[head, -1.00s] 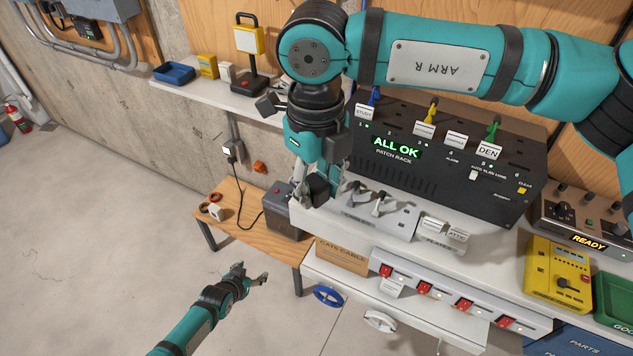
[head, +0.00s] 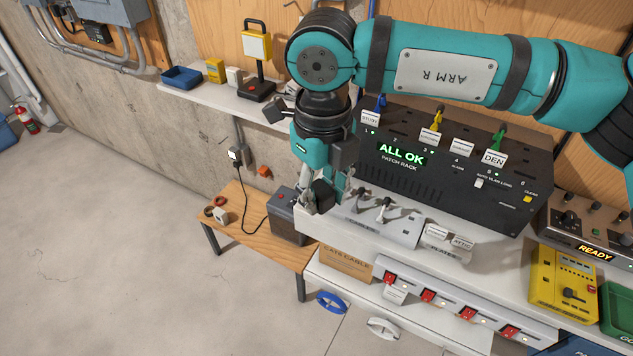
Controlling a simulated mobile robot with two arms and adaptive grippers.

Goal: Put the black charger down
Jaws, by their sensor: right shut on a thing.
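The black charger (head: 322,194) is a small dark block between the fingers of my right gripper (head: 322,200). The gripper points down and is shut on it, over the left end of the white workbench (head: 420,258). The fingers partly hide the charger, and I cannot tell whether it touches the surface below. My left gripper is out of view.
A black patch rack (head: 440,165) reading ALL OK stands right of the gripper. A grey holder (head: 385,222) with metal pieces is close beside it. A low wooden bench (head: 250,232) carries a dark box (head: 285,218). A power strip (head: 450,308) runs along the front.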

